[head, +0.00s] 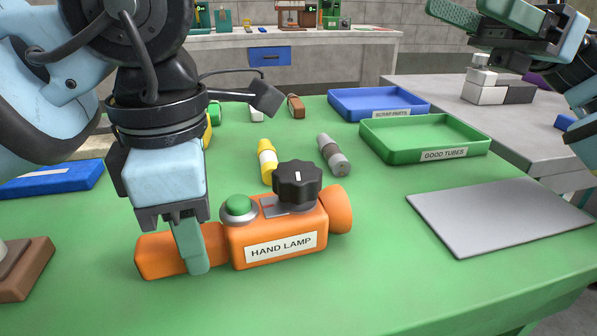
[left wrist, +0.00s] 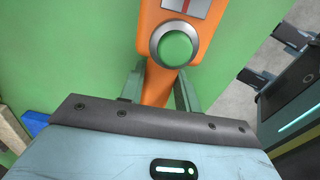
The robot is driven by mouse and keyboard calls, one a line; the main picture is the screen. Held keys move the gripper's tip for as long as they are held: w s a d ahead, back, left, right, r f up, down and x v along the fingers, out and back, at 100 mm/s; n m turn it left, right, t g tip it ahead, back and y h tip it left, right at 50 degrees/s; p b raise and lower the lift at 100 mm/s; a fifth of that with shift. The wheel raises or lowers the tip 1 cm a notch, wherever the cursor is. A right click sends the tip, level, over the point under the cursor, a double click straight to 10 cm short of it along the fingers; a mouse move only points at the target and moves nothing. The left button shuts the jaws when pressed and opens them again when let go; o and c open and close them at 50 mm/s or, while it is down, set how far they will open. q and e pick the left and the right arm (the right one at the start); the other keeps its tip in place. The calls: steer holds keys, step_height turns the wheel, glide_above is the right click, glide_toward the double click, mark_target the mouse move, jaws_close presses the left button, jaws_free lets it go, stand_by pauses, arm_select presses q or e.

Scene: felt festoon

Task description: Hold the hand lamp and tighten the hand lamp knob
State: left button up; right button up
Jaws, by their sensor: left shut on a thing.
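The orange hand lamp (head: 270,240) lies on its side on the green table, its flared head to the right and its label facing me. The black lobed hand lamp knob (head: 298,185) stands on top of it, with a short white mark. A green button (head: 239,205) sits left of the knob; it also shows in the left wrist view (left wrist: 174,47). My left gripper (head: 195,262) is shut around the lamp's handle from above, one finger on each side (left wrist: 160,88). My right gripper (head: 480,18) is raised at the upper right, open and empty, well away from the knob.
Behind the lamp lie a yellow tube (head: 267,162) and a grey tube (head: 333,155). A green tray (head: 425,138) and a blue tray (head: 378,103) stand at the back right. A flat grey plate (head: 500,215) lies right of the lamp. The table between lamp and plate is clear.

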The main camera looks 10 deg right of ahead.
steer(key=s+a+f+n+g+h, duration=0.2)
steer(key=a+f+h, duration=0.2)
steer(key=a, duration=0.2)
steer(key=n+h, duration=0.1)
steer(key=h, duration=0.3)
glide_toward(315, 167)
steer(key=shift+w+d+f+g, duration=0.15)
steer(key=shift+w+g, duration=0.05)
steer(key=shift+g, duration=0.1)
steer(key=x, duration=1.2)
steer(key=shift+r, duration=0.25)
steer(key=c, duration=1)
